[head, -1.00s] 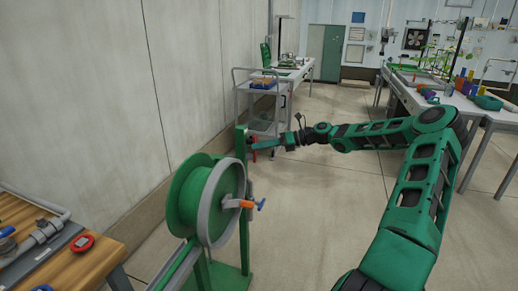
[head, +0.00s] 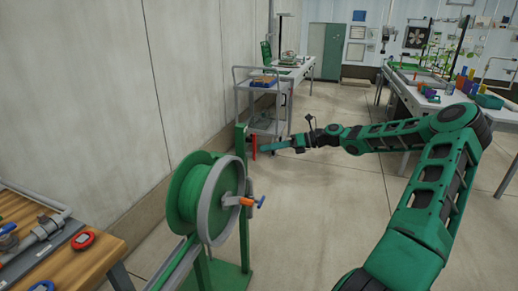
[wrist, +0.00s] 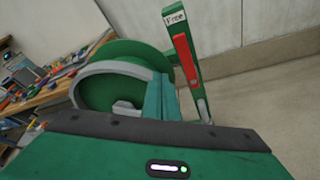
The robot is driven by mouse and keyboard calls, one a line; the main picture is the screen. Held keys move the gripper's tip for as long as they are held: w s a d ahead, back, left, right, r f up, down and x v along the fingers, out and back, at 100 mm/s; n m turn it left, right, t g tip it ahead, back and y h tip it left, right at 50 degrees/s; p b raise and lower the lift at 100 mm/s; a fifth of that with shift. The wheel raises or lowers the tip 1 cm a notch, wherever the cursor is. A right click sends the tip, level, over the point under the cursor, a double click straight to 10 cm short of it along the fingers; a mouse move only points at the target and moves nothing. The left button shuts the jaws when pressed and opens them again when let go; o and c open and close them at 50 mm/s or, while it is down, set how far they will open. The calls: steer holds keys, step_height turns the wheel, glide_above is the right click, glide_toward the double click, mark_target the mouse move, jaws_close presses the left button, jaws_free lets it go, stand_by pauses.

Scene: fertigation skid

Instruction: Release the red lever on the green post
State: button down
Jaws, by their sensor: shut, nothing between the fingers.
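The red lever (wrist: 186,60) lies along the green post (wrist: 198,88) in the wrist view, its upper end just below a white label reading "Free" (wrist: 174,16). In the head view the lever (head: 254,147) shows as a thin upright red strip beside the post (head: 242,185). My gripper (head: 266,150) is shut and empty, just right of the lever in the head view. Its teal fingers (wrist: 161,98) point toward the post in the wrist view, with a visible gap to the red handle. Contact with the lever's lower part cannot be told.
A wooden bench (head: 30,255) is at the lower left. A grey cart (head: 262,105) stands behind the post. The floor to the right is open.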

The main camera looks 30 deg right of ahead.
steer(key=s+d, duration=0.1)
steer(key=d, duration=0.2)
steer(key=s+d, duration=0.1)
steer(key=shift+s+d+f, duration=0.1)
steer(key=shift+s+d, duration=0.15)
steer(key=shift+s, duration=0.05)
steer(key=shift+a, duration=0.1)
